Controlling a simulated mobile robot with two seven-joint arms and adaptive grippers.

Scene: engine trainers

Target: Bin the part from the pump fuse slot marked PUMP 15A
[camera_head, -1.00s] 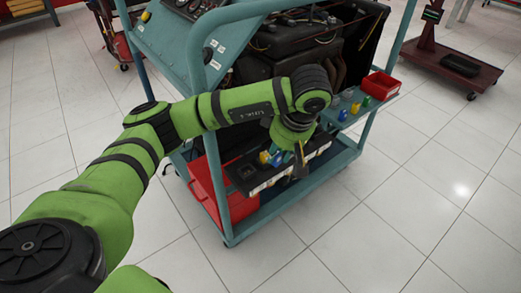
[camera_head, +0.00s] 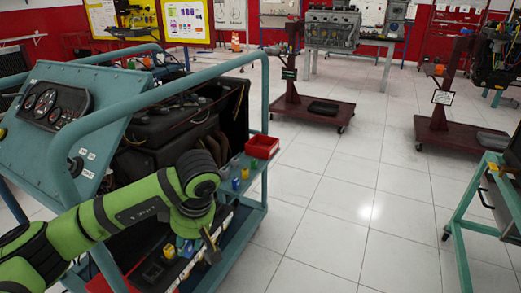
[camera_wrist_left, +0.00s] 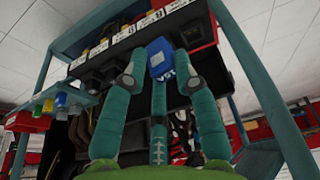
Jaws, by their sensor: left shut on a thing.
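My left gripper (camera_head: 208,250) is at the front of the teal cart, over the black fuse box (camera_head: 152,268). In the left wrist view, its fingers (camera_wrist_left: 159,82) are shut on a blue fuse (camera_wrist_left: 161,58) with upside-down lettering. The box with white labels (camera_wrist_left: 124,36) lies just beyond the fuse; its slot labels are too small to read. A yellow fuse (camera_head: 169,251) and a blue one show in the box beside the gripper. A red bin (camera_head: 262,147) stands on the cart's side shelf; it also shows in the left wrist view (camera_wrist_left: 28,122). My right gripper is out of view.
Several coloured parts (camera_head: 236,184) stand on the side shelf before the red bin. The cart's teal rails (camera_head: 60,160) and the engine (camera_head: 190,125) rise close to my left arm. Another teal frame (camera_head: 462,235) stands at the right. The floor between is clear.

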